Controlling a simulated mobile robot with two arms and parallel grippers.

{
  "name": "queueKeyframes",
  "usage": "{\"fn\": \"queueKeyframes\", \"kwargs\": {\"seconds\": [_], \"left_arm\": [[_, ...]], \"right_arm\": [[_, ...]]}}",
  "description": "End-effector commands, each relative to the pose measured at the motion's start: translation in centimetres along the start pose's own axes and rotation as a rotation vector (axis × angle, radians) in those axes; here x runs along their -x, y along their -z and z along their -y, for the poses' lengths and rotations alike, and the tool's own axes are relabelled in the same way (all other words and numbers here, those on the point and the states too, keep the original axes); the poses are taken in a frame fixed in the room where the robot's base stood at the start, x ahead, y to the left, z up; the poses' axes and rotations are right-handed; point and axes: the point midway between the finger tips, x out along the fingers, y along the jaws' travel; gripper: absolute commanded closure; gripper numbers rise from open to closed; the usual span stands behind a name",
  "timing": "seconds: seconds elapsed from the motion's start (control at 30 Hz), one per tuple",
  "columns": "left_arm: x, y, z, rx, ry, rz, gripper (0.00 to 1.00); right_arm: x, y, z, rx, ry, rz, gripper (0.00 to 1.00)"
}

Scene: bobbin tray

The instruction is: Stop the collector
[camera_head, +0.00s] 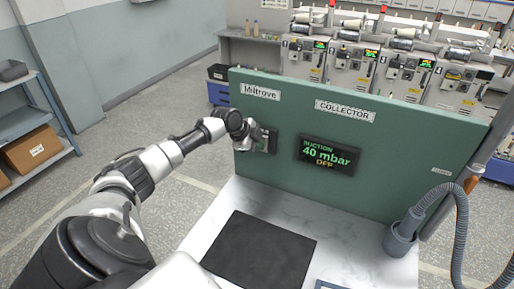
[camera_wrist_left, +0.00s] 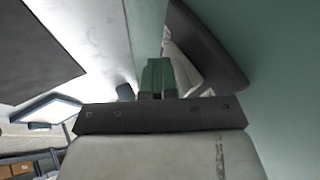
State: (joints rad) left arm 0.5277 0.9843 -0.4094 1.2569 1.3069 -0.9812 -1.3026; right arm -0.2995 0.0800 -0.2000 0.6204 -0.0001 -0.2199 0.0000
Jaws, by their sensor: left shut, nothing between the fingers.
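The collector's green panel (camera_head: 400,165) stands upright at the back of the white table, with a COLLECTOR label (camera_head: 345,110). Its dark display (camera_head: 328,154) reads SUCTION 40 mbar and OFF. A dark control plate (camera_head: 272,139) sits on the panel left of the display, partly hidden by my left gripper (camera_head: 262,144). That gripper is shut and empty, right at the plate; I cannot tell whether it touches. The left wrist view shows the fingers (camera_wrist_left: 157,82) close beside a dark slanted piece (camera_wrist_left: 218,50) near the panel. My right gripper is not in view.
A black mat (camera_head: 260,249) lies on the white table (camera_head: 345,235). A grey hose (camera_head: 462,215) and a grey cup (camera_head: 400,241) stand at the right edge. Winding machines (camera_head: 350,62) are behind the panel; a shelf with a cardboard box (camera_head: 32,149) is at left.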

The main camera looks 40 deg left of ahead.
Motion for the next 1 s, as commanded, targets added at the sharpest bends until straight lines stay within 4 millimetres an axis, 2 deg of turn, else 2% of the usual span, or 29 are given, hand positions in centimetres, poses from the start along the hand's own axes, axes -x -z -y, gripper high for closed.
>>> {"fn": "queueKeyframes", "kwargs": {"seconds": [0.03,0.63,1.0], "left_arm": [[-0.2,-0.1,0.0,-0.005,0.013,-0.003,1.00],[1.3,0.7,1.0,-0.005,0.015,-0.003,1.00],[1.3,0.7,1.0,-0.005,0.014,-0.003,1.00]], "right_arm": [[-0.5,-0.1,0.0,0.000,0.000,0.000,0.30],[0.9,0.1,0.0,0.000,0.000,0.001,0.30],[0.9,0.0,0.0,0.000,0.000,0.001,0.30]]}}
